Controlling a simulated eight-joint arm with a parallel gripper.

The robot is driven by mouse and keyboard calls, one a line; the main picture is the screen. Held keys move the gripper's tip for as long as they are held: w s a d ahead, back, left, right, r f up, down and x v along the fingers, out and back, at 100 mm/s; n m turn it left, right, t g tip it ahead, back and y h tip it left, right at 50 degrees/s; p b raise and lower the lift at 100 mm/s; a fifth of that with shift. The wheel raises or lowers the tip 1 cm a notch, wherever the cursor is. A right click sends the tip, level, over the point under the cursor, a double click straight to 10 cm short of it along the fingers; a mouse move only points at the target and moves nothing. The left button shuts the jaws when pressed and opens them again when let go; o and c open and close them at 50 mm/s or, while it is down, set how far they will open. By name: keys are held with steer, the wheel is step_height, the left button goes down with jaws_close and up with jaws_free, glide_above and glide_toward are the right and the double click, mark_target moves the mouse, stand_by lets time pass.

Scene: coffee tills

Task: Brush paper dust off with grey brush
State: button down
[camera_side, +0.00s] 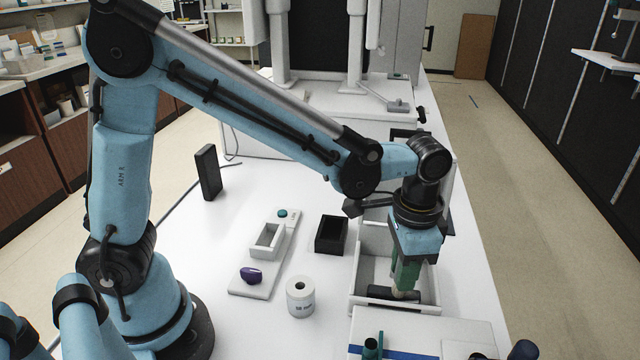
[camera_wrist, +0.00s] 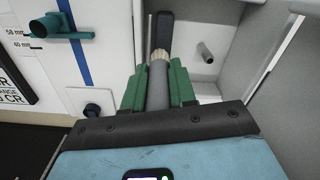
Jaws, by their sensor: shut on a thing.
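My gripper (camera_wrist: 158,88) has green fingers shut on the grey brush (camera_wrist: 157,86). The brush handle lies between the fingers, with pale bristles (camera_wrist: 160,56) pointing away from me. The bristle tips meet or nearly meet the end of a black bar (camera_wrist: 164,30) inside a white open housing; contact is not certain. In the side view my gripper (camera_side: 406,280) reaches down into this white housing (camera_side: 362,296), and the black bar (camera_side: 380,292) lies low in it. Most of the brush is hidden there by the fingers. I cannot make out any paper dust.
A white paper roll (camera_side: 300,299) stands left of the housing. A grey peg (camera_wrist: 205,52) juts inside the housing.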

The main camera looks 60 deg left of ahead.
steer(key=shift+w+d, duration=1.1)
steer(key=shift+d, duration=0.05)
steer(key=shift+s+a, duration=2.55)
steer(key=shift+a, duration=0.05)
steer(key=shift+s+a+r, duration=0.1)
steer(key=shift+s+a, duration=0.1)
step_height(320, 180, up, 8)
